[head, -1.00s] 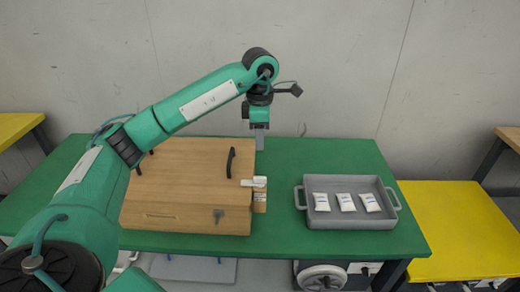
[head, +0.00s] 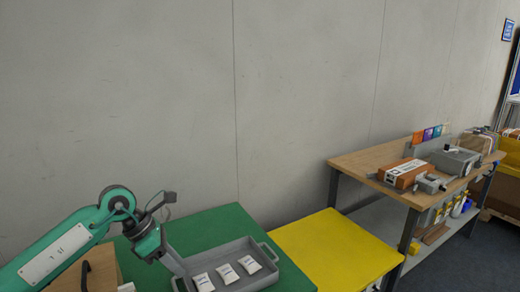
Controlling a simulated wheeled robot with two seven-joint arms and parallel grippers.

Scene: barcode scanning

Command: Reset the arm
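My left arm comes in from the lower left of the head view. Its gripper (head: 174,263) points down and to the right, above or beside the left end of the grey tray (head: 222,249). I see the fingers nearly edge-on, so their opening cannot be told. No object shows in them. The tray stands on the green table (head: 213,223). In it lie three white packets: left (head: 203,282), middle (head: 226,273) and right (head: 249,264). My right gripper is not in view.
A wooden box (head: 104,270) with a dark handle is partly cut off at lower left. A yellow table (head: 335,247) adjoins on the right. Farther right, a wooden-topped workbench (head: 372,163) carries an orange-and-white box (head: 405,173) and grey devices (head: 456,160).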

